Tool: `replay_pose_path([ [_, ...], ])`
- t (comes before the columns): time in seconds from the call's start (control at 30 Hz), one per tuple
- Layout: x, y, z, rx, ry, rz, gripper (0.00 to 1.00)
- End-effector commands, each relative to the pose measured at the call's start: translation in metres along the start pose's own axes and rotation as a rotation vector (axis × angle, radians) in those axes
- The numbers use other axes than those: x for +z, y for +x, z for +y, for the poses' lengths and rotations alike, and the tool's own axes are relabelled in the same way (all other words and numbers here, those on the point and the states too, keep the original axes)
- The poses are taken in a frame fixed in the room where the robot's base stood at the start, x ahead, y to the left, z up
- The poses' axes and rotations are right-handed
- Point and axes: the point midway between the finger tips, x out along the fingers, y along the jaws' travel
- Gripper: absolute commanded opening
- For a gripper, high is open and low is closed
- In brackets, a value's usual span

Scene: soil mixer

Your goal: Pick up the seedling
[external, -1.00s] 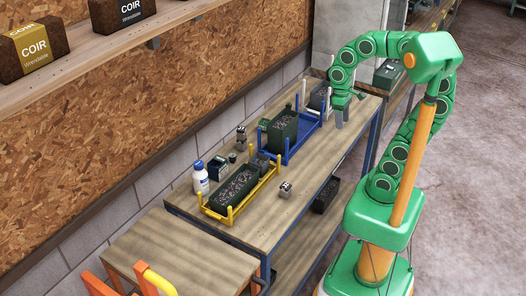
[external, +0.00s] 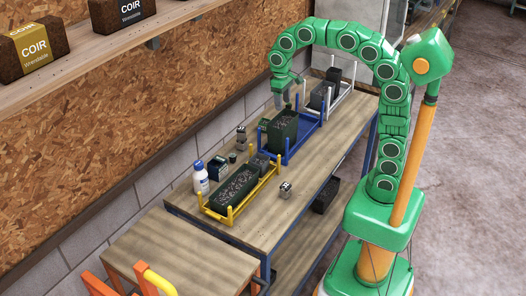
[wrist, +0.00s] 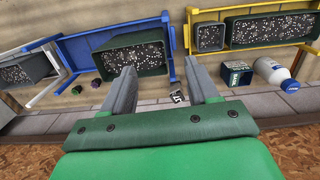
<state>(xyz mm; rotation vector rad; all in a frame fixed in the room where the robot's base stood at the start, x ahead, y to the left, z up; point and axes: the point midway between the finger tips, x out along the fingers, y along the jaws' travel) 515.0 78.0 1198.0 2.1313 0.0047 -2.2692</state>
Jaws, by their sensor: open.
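I cannot make out a leafy seedling in either view. A small green item (wrist: 77,89) and a small dark purple item (wrist: 96,83) lie on the table beside the blue rack in the wrist view; they are too small to name. My gripper (external: 291,105) is open and empty, above the wall side of the blue rack (external: 303,138). In the wrist view my gripper's fingers (wrist: 160,66) are spread wide. A dark green pot of speckled soil (external: 284,126) stands in the blue rack; it also shows in the wrist view (wrist: 133,56), close to the left finger.
A yellow rack (external: 222,219) holds a long soil planter (external: 236,187) and a smaller pot. A white rack (external: 344,91) with dark pots stands at the far end. A white bottle (external: 201,180), a dark box (external: 218,167) and small grey blocks (external: 286,189) stand on the table.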

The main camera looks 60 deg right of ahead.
Motion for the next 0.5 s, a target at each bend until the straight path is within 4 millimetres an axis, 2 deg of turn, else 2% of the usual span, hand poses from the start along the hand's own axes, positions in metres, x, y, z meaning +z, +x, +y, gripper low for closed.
replay_pose_path([
  [0.1, -0.029, 0.002, -0.014, 0.000, -0.007, 0.007, 0.59],
  [0.5, -0.114, 0.014, -0.065, -0.005, -0.032, 0.035, 0.59],
])
